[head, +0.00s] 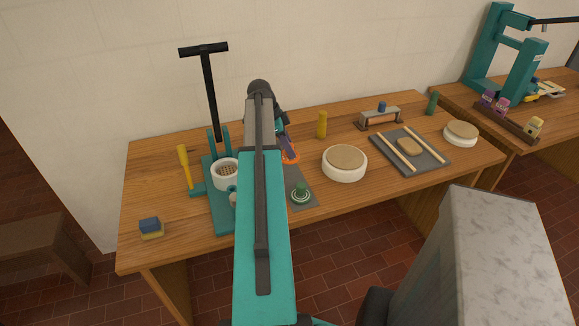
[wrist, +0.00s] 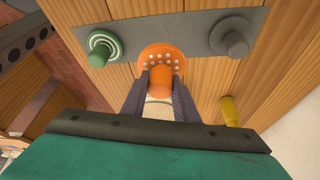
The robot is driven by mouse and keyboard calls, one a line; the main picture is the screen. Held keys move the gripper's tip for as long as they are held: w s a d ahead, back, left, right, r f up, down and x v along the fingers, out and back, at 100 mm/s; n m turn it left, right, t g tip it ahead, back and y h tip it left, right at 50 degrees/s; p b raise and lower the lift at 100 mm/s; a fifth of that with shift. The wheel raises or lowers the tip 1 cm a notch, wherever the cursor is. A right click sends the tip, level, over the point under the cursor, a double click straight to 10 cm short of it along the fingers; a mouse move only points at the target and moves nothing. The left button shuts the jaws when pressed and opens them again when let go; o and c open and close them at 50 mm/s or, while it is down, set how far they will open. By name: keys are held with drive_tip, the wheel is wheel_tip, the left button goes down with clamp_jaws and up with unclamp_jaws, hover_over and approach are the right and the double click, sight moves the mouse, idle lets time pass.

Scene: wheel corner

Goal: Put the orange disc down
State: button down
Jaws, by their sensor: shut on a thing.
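The orange disc (wrist: 161,55) has small pale holes around its face and a round orange knob (wrist: 160,78) in its middle. My gripper (wrist: 161,84) is shut on this knob, one dark finger on each side. A little orange also shows beside my arm in the head view (head: 291,151). In the wrist view the disc overlaps the near edge of a grey strip (wrist: 187,30) between two other discs; I cannot tell whether it touches the strip. A green disc with white rings (wrist: 103,46) is at the strip's left, a dark grey disc (wrist: 232,37) at its right.
In the head view, a teal lever press (head: 219,212) with a white cup stands left of my arm. A yellow cylinder (head: 321,125) and a white round wheel (head: 345,163) stand to the right. Bare wood (head: 180,235) shows at the table's front left.

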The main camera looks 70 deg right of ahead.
drive_tip(key=shift+f+p, duration=0.4)
drive_tip(key=shift+f, duration=1.6)
drive_tip(key=shift+f+p, duration=0.5)
drive_tip(key=shift+f, duration=1.35)
drive_tip(key=shift+f, duration=0.15)
drive_tip(key=c, duration=1.4)
unclamp_jaws()
drive_tip(key=shift+r, duration=0.25)
drive_tip(key=shift+b+v, duration=1.6)
drive_tip(key=shift+v, duration=4.3)
drive_tip(key=shift+a, duration=0.1)
